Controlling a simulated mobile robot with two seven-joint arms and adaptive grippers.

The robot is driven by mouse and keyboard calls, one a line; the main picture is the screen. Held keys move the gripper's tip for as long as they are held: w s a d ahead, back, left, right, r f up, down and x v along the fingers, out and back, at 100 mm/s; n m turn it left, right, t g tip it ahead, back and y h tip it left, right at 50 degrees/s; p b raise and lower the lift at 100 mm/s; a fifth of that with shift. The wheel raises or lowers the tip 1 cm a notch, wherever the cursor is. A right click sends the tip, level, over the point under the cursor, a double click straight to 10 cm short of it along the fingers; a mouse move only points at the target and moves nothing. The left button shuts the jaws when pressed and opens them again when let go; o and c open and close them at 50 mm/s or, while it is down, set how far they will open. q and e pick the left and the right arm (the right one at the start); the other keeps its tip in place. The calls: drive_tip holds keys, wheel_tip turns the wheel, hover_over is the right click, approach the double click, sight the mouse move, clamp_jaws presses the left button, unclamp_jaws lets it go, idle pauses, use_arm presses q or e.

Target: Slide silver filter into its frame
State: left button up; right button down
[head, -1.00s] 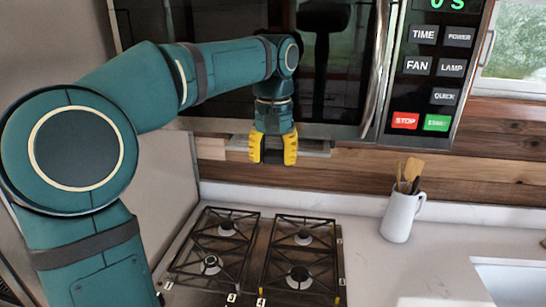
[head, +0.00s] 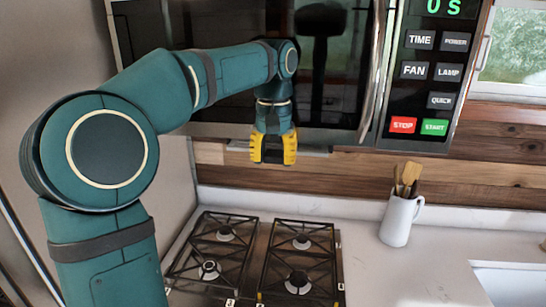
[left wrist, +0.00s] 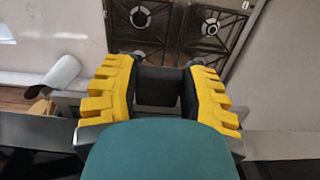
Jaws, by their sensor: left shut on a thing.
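My left gripper (head: 273,150) has yellow ridged fingers and is just below the front underside of the microwave (head: 250,60). It is shut on the silver filter, a thin grey plate whose edge (head: 318,151) shows on both sides of the fingers in the head view. In the left wrist view the two fingers (left wrist: 158,95) stand either side of a dark block, and grey strips of the filter (left wrist: 65,101) show beside them. Most of the filter is hidden by the gripper. The frame under the microwave is hidden too, so I cannot tell how they meet. My right gripper is not in view.
A gas stove (head: 255,258) lies below the gripper. A white jug (head: 398,221) with wooden utensils stands on the counter (head: 425,265) to the right, beside a sink (head: 510,280). The space between stove and gripper is clear.

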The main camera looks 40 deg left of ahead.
use_arm(q)
drive_tip(key=o, duration=1.3)
drive_tip(key=shift+s+d, duration=0.3)
drive_tip(key=shift+s, duration=0.2)
drive_tip(key=s+d+b, duration=0.1)
drive_tip(key=s+d, duration=0.1)
drive_tip(key=s, duration=0.1)
drive_tip(key=s+d+b, duration=0.1)
drive_tip(key=s+d, duration=0.1)
drive_tip(key=s, duration=0.2)
drive_tip(key=s+d+b, duration=0.2)
drive_tip(key=s, duration=0.1)
drive_tip(key=shift+s+d, duration=0.4)
